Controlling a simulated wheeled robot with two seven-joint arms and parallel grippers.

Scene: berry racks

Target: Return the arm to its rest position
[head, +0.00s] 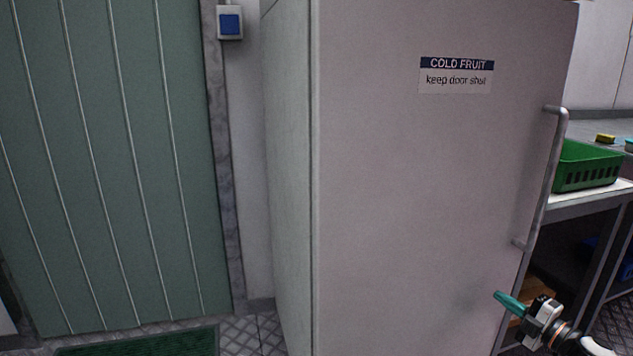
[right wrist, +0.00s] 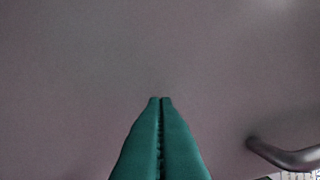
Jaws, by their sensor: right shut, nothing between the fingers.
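My right gripper (head: 500,296) is at the lower right of the head view, in front of the lower part of a cold-fruit fridge door (head: 420,190). Its two teal fingers are together, with nothing between them; they also show in the right wrist view (right wrist: 160,100), pointing at the plain door surface (right wrist: 90,60). I cannot tell whether the fingertips touch the door. The door looks closed, and its long vertical handle (head: 553,175) is above and right of the gripper. The handle's end also shows in the right wrist view (right wrist: 285,156). My left gripper is out of view.
A metal table (head: 590,200) with a green crate (head: 588,168) stands right of the fridge. A cardboard box (head: 537,290) shows low behind my right gripper. A green ribbed door (head: 110,160) and a green floor mat (head: 140,343) are at the left.

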